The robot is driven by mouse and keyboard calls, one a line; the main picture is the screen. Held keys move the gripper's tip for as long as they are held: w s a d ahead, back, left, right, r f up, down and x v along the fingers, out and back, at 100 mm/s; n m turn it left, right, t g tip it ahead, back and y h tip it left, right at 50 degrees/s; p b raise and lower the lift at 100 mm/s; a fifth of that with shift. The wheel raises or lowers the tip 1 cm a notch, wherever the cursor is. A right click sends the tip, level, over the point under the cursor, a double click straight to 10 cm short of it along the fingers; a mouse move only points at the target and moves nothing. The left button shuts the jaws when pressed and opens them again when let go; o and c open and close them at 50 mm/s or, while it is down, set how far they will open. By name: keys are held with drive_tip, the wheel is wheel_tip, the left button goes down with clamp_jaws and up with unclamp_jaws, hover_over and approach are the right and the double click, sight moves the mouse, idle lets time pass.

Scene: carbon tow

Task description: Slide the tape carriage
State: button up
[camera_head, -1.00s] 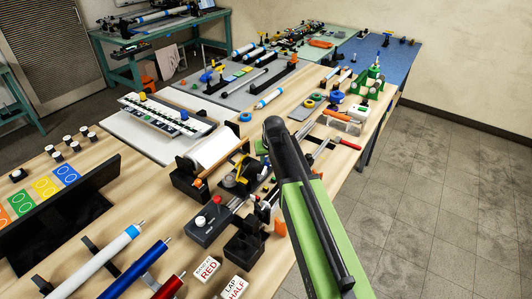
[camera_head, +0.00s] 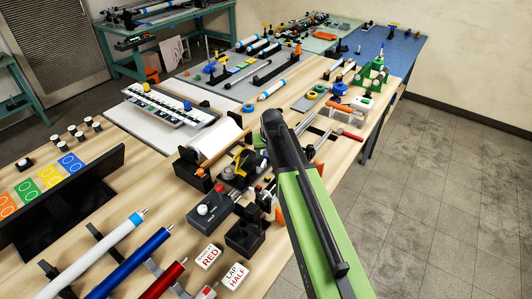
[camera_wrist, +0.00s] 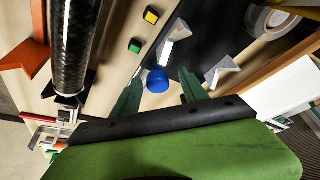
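In the wrist view, my gripper (camera_wrist: 161,82) is open, with its two dark green fingers spread apart. A blue round knob (camera_wrist: 157,80) shows between the fingertips, with gaps on both sides. I cannot tell whether it is level with the tips or beyond them. A roll of pale tape (camera_wrist: 285,20) is at the upper right, beside a dark plate (camera_wrist: 225,45); this may be the tape carriage. In the head view, a black and yellow device (camera_head: 242,162), possibly the same carriage, stands left of my arm. My arm hides the gripper in the head view.
A black carbon tube (camera_wrist: 75,45) runs close to the left finger, near an orange bracket (camera_wrist: 25,58). Green and yellow buttons (camera_wrist: 135,46) lie above the knob. A grey control box (camera_head: 211,207) and a black holder (camera_head: 244,237) crowd the bench near my arm. Open floor (camera_head: 440,180) lies to the right.

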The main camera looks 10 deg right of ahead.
drive_tip(key=shift+r, duration=0.2)
drive_tip(key=p+v, duration=1.6)
drive_tip(key=v, duration=0.1)
drive_tip(key=shift+s, duration=0.1)
